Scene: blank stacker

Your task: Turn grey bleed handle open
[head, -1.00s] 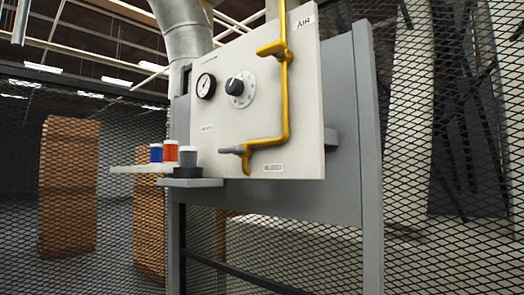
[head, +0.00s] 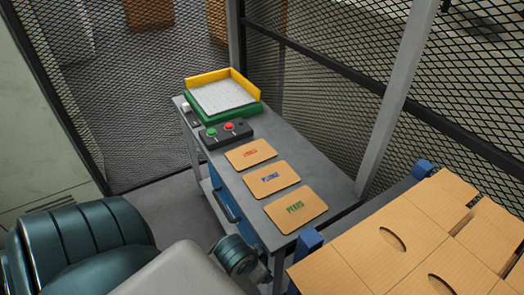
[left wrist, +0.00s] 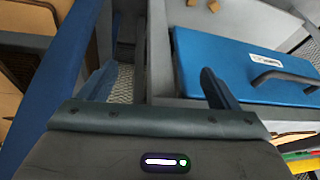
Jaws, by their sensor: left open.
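The grey bleed handle and its panel are not in the head view or the left wrist view now. My left gripper (left wrist: 158,76) shows in the left wrist view, with its two dark fingers apart and nothing seen between them. A blue panel (left wrist: 235,65) with a label and a dark bar handle (left wrist: 285,78) lies to the right of the fingers there. My right gripper is not in view.
In the head view a grey cart (head: 240,183) carries a yellow-and-green tray (head: 258,85), a button box (head: 226,133) and several labelled tan cards (head: 270,180). Cardboard sheets (head: 390,265) fill the lower right. Mesh fencing (head: 330,70) stands behind.

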